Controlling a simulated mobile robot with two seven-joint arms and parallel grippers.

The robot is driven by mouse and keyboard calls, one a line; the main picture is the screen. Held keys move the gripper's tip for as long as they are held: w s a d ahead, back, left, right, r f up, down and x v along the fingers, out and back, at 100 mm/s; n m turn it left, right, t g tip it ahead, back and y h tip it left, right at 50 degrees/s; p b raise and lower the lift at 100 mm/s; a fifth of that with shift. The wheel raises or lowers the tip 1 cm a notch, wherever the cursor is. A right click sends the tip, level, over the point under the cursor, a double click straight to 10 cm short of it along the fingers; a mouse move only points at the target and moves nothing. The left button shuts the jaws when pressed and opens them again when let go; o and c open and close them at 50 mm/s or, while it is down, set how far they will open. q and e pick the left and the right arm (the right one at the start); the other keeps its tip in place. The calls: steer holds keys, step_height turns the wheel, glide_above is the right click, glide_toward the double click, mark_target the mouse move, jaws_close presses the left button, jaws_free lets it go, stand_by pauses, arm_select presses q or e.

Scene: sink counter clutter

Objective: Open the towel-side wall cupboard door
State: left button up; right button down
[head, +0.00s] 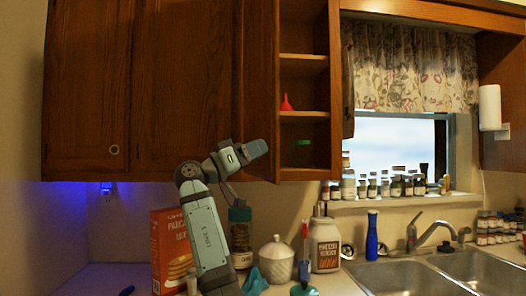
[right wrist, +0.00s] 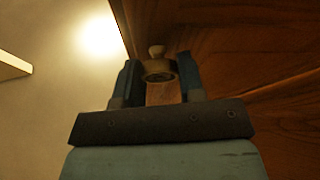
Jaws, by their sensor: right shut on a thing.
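The wall cupboard (head: 303,117) left of the window stands open, and its shelves show. A narrow dark wood panel (head: 258,80) beside the opening looks like its door, seen at a steep angle. My right gripper (head: 258,149) is up at the lower part of this panel. In the right wrist view, the two fingers of my right gripper (right wrist: 160,85) are around a round pale knob (right wrist: 158,68), with the wood of the door (right wrist: 230,50) to the right. In the head view the knob is hidden by the gripper. My left gripper is not in view.
A closed cupboard door (head: 85,80) with a round knob is at left. A red funnel (head: 287,103) sits on a shelf. Below stand a pancake box (head: 172,250), a white jar (head: 277,260) and a jug (head: 325,245). A paper towel roll (head: 490,107) hangs right of the window.

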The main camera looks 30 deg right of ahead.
steer(key=shift+a, duration=0.1)
stand_by(0.3)
steer(key=c, duration=0.7)
jaws_free()
steer(key=v, duration=1.3)
steer(key=shift+w+a+f+b, duration=0.1)
steer(key=shift+a+f+b, duration=0.1)
steer(key=shift+a+b, duration=0.15)
